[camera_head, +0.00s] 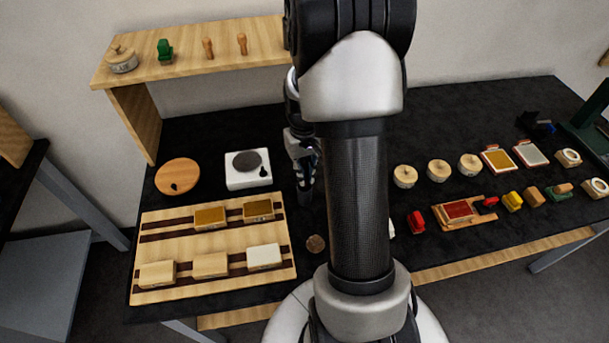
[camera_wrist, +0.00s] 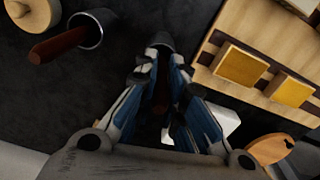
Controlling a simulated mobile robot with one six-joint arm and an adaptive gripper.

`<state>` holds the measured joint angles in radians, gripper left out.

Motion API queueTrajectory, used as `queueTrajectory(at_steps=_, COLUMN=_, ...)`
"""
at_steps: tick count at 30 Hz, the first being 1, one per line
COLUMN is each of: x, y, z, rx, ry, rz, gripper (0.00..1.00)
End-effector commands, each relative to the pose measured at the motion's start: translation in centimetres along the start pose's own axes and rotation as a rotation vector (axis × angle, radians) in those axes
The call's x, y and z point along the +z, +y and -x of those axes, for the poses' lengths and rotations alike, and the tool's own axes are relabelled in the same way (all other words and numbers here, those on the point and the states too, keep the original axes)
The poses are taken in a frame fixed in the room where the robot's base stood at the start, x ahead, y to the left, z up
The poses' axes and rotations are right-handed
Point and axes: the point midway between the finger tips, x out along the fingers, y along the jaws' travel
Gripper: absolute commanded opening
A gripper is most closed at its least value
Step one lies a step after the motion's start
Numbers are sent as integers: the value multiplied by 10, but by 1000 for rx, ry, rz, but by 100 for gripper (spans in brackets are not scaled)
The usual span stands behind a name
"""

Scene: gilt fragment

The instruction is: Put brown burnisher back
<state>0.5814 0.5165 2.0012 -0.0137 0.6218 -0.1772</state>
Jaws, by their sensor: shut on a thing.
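My gripper (camera_wrist: 160,85) is shut on a dark brown, narrow thing (camera_wrist: 161,98), which I take to be the brown burnisher; the fingers hide most of it. In the head view my gripper (camera_head: 305,178) points down over the black table, left of my arm. A dark grey cylinder (camera_wrist: 160,41) shows just beyond the fingertips; I cannot tell whether the burnisher is inside it. Beside it, a grey metal cup (camera_wrist: 95,32) stands with a reddish-brown handle (camera_wrist: 58,44) leaning out of it. In the head view my arm hides this cup.
A striped wooden board (camera_head: 160,221) with several blocks lies at left front. A white scale (camera_head: 247,181) and round wooden board (camera_head: 178,176) stand behind it. Wooden-lidded jars (camera_head: 437,170) and colored blocks fill the right side. A shelf (camera_head: 190,68) runs along the back left.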

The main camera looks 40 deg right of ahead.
Motion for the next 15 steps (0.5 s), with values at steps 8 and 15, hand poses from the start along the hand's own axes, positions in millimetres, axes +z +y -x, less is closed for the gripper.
queueTrajectory(at_steps=8, x=0, y=0, z=-9, rx=0, ry=1, rz=0, gripper=0)
queueTrajectory(at_steps=15, x=0, y=0, z=-13, rx=0, ry=1, rz=0, gripper=14)
